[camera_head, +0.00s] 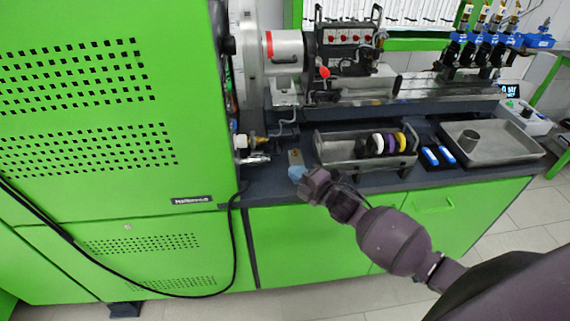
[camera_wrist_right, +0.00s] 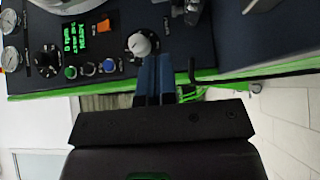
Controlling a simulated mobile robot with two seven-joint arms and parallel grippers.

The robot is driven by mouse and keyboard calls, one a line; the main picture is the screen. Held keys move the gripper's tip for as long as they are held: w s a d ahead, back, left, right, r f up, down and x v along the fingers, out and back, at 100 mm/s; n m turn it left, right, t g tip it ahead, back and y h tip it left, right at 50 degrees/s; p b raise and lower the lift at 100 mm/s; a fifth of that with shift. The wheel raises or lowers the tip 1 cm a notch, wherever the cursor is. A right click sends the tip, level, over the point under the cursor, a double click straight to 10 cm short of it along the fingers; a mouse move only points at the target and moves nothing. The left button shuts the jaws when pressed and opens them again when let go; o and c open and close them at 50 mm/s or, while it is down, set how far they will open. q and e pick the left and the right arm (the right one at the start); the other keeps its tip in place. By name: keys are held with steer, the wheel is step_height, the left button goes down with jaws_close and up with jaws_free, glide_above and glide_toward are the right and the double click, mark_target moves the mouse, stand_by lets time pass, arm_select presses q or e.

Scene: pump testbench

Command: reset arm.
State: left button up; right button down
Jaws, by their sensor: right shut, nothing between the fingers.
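My right arm reaches in from the lower right in the head view. Its gripper (camera_head: 297,173) is at the front edge of the bench, beside the green cabinet. In the right wrist view the two blue fingers of the right gripper (camera_wrist_right: 154,75) are together, with nothing between them. They are in front of a dark control panel (camera_wrist_right: 100,55) with gauges, a white knob and small buttons. I cannot tell whether they touch it. My left gripper is in neither view.
A large green cabinet (camera_head: 110,120) fills the left, with a black cable (camera_head: 234,245) hanging in front. On the bench right of my gripper are a metal tray with coloured rings (camera_head: 335,150), two blue items (camera_head: 437,156) and a shallow tray (camera_head: 500,158). Pump machinery (camera_head: 350,55) stands behind.

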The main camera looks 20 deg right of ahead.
steer(key=shift+v, duration=1.5)
